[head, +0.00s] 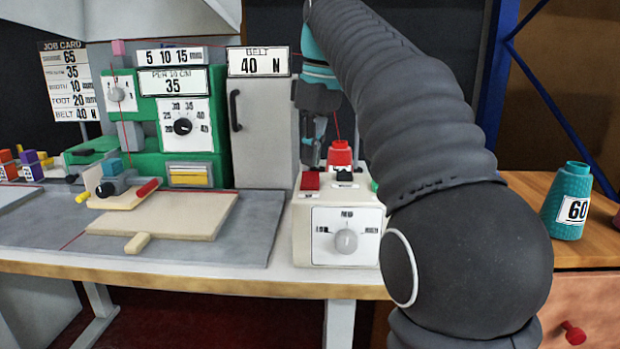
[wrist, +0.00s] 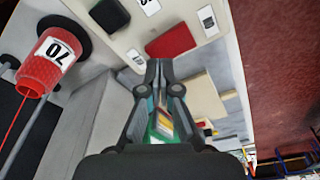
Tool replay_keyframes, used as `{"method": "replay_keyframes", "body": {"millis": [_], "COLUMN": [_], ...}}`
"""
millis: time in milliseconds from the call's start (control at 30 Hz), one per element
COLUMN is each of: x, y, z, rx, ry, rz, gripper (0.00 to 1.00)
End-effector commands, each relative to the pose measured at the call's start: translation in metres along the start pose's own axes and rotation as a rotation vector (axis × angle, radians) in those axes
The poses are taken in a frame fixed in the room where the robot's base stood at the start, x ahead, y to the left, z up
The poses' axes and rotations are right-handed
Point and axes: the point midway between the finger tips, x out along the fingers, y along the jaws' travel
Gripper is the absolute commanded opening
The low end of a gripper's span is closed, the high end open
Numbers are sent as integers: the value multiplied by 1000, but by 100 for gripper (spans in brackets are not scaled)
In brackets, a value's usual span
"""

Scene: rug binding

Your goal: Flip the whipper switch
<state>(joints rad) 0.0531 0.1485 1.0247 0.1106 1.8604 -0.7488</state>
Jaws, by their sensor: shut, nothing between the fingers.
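A cream machine box (head: 305,240) stands at the table's right end with a grey dial (head: 346,241) on its front. On its top sit a red rocker or button (head: 311,181) and a black one (head: 344,176); a green one is partly hidden by my arm. In the wrist view the red one (wrist: 171,39) lies just beyond my fingertips, and the black one (wrist: 110,15) is further left. Their labels are unreadable, so I cannot tell which is the whipper switch. My gripper (wrist: 159,68) is shut and empty, above the box's rear left (head: 312,158).
A red thread cone (head: 340,154) stands behind the buttons, close to my gripper. The green sewing machine (head: 140,110) and a beige board (head: 165,216) are to the left. A grey cabinet (head: 262,130) stands behind. A teal cone (head: 567,200) is on the right-hand wooden cabinet.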

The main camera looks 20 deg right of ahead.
Motion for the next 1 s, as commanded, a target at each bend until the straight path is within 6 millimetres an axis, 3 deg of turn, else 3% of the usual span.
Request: {"method": "replay_keyframes", "body": {"millis": [1000], "x": [13], "y": [0], "z": [2], "rx": [0], "ry": [0], "rz": [0], "gripper": [0]}}
